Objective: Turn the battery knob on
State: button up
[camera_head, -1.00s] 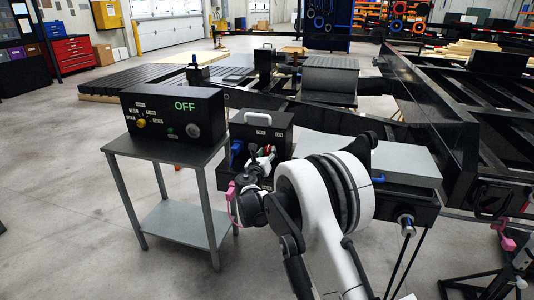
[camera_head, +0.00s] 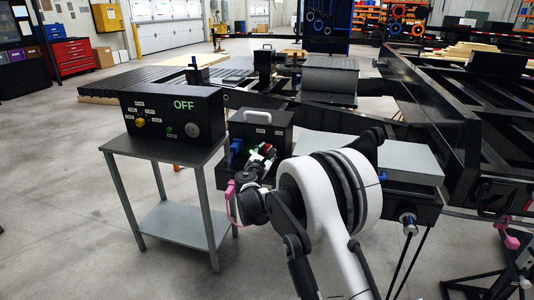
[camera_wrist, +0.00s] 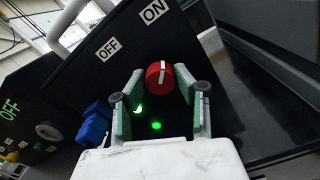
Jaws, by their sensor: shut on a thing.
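The battery box (camera_head: 285,143) is black with a white handle, OFF and ON labels and a blue plug (camera_head: 237,147). Its red knob (camera_wrist: 160,78) has a white mark running nearly upright in the wrist view, roughly towards the ON label (camera_wrist: 153,11); the OFF label (camera_wrist: 108,48) is to the left. My gripper (camera_head: 257,150) reaches the box front. In the wrist view my gripper (camera_wrist: 158,85) is shut on the knob, with green-padded fingers on both sides. A green light (camera_wrist: 157,126) glows below the knob. The knob is hard to make out in the head view.
A black control box (camera_head: 170,113) reading OFF stands on a grey table (camera_head: 115,147) at the left. A grey-topped bench (camera_head: 410,165) and black trailer frame (camera_head: 450,110) lie to the right. Open floor is at the left.

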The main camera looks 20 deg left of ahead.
jog(key=m, duration=0.4)
jog(key=shift+m+b, duration=0.35)
jog(key=shift+m, duration=0.05)
dwell(0.4)
jog(key=o, duration=1.1)
jog(key=s, duration=0.8)
jog(key=s+d, duration=0.1)
jog(key=s, duration=0.3)
jog(key=shift+d, duration=0.1)
